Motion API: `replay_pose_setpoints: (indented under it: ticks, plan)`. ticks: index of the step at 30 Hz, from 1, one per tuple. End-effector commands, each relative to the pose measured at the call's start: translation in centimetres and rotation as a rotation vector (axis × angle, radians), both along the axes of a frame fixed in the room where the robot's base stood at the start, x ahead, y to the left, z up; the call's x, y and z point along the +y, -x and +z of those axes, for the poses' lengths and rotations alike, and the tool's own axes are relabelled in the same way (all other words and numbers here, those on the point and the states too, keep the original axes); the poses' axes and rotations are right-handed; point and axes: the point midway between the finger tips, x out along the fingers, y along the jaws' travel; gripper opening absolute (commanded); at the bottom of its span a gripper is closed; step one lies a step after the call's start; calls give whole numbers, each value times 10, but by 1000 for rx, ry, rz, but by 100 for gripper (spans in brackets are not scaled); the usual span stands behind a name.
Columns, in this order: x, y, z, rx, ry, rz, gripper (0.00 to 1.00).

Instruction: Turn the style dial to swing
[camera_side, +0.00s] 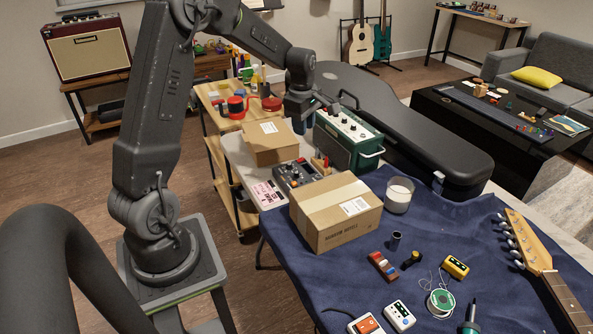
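My gripper (316,112) is at the left end of the green box with a control panel (366,154). It is at the height of the box's top, close to the panel's left knobs. Whether it touches a knob, and whether its fingers are open or shut, is too small to tell. The green box has a row of light knobs on its sloped top and a handle on its right side. A dark grey unit with knobs (291,178) sits in front of it. No dial labels are legible, so I cannot tell which knob is the style dial.
A cardboard box (328,222) stands in front of the grey unit, and another carton (268,143) stands left of the green box. A black guitar case (410,125) lies behind. A glass candle (398,197) and small pedals occupy the blue cloth (440,225).

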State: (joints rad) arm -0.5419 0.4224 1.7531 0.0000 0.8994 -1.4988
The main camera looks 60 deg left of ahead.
Motion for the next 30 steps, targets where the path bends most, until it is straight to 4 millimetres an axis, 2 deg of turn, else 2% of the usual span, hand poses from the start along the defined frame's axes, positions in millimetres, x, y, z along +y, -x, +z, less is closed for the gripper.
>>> replay_pose_setpoints:
  ticks: [1,3,7,14,24,30]
  plan:
    - [16,-2,-17,19,15,91,29]
    - [31,-3,-32,34,29,191,29]
    - [45,-3,-49,49,41,297,29]
    - [47,-3,-70,55,45,320,29]
    - [46,-3,-139,55,45,316,29]
    - [46,-3,-171,53,44,316,29]
